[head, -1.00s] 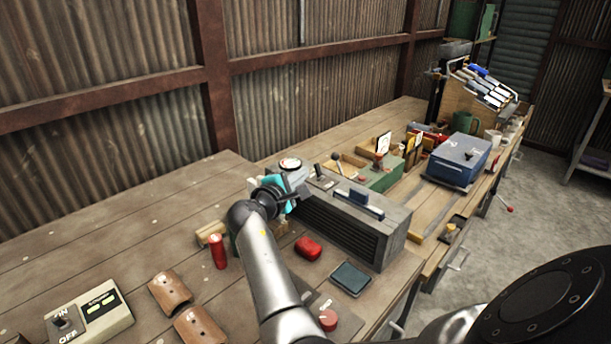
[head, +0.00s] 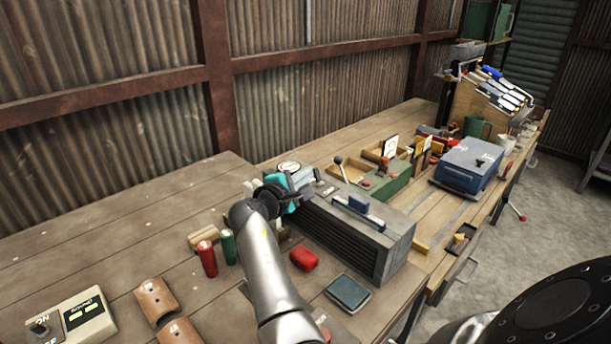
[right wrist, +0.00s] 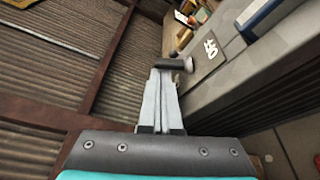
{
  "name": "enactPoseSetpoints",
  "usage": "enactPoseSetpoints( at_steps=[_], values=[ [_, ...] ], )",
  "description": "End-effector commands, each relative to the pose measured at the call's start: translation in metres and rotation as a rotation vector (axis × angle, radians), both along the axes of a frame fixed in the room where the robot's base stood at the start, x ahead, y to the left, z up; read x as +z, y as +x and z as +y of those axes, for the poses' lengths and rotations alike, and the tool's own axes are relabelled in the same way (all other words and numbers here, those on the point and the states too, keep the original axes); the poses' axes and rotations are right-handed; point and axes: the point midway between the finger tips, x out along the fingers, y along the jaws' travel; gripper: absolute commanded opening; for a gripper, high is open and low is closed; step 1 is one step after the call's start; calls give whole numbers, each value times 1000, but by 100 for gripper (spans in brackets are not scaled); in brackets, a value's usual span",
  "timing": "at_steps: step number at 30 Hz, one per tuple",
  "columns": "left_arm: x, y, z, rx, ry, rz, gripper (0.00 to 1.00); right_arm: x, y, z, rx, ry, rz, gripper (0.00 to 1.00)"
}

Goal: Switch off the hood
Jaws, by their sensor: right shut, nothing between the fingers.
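The hood is a grey box with a slatted front (head: 340,237) on the bench, and a long handle-like piece lies on its top. My right gripper (head: 308,193) is at the left end of the hood's top, with its fingers shut and empty. In the right wrist view the shut fingers (right wrist: 167,75) reach to a dark switch lever with a pale tip (right wrist: 188,64). The lever is beside a marked plate (right wrist: 208,48) on the hood. I cannot tell whether the fingers touch it. In the head view my gripper hides most of the switch. My left gripper is not in view.
A red can (head: 207,259), a green can (head: 229,246), a red object (head: 304,259) and a dark pad (head: 348,292) lie before the hood. A switch box (head: 72,319) is at lower left. A blue box (head: 467,167) stands farther right.

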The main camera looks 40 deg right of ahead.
Motion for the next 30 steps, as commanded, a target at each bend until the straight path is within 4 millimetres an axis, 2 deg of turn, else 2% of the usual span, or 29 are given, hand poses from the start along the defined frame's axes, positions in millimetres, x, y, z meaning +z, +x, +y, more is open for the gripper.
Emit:
enactPoseSetpoints(
  at_steps=[23, 30],
  values=[
    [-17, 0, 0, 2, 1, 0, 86, 2, -4, -1, -1, 10, -139, 0],
    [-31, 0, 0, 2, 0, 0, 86, 2, -8, -1, -1, 18, -245, 0]
  ],
)
